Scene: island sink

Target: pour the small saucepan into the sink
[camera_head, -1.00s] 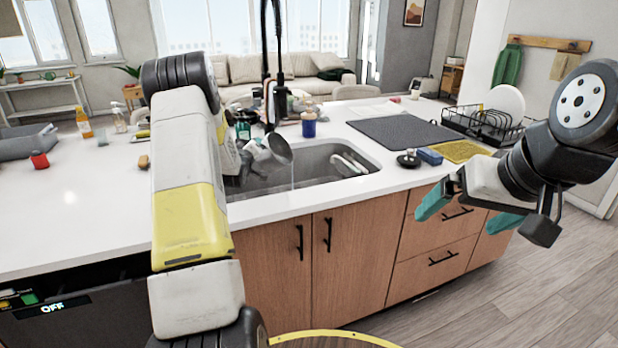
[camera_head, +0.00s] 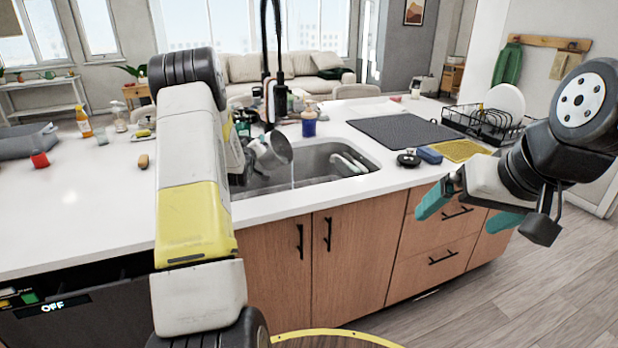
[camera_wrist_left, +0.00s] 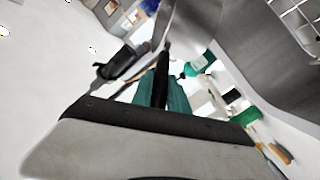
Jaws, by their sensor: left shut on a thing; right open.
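The small saucepan (camera_head: 277,152) is grey metal and hangs tilted over the sink (camera_head: 320,155), its mouth toward the right. A thin pale stream (camera_head: 292,174) falls from its rim into the basin. My left gripper (camera_head: 252,158) is beside the pan, mostly hidden behind my left arm. In the left wrist view its teal fingers (camera_wrist_left: 163,95) are shut on the pan's dark handle (camera_wrist_left: 162,72). My right gripper (camera_head: 457,220) is open and empty, in front of the counter's right part, with its teal fingers apart.
A black tap (camera_head: 267,60) rises behind the sink. A blue bottle (camera_head: 309,122) stands at the sink's back edge. To the right are a dark mat (camera_head: 400,131), a blue sponge (camera_head: 429,155), a yellow cloth (camera_head: 461,151) and a dish rack (camera_head: 485,122).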

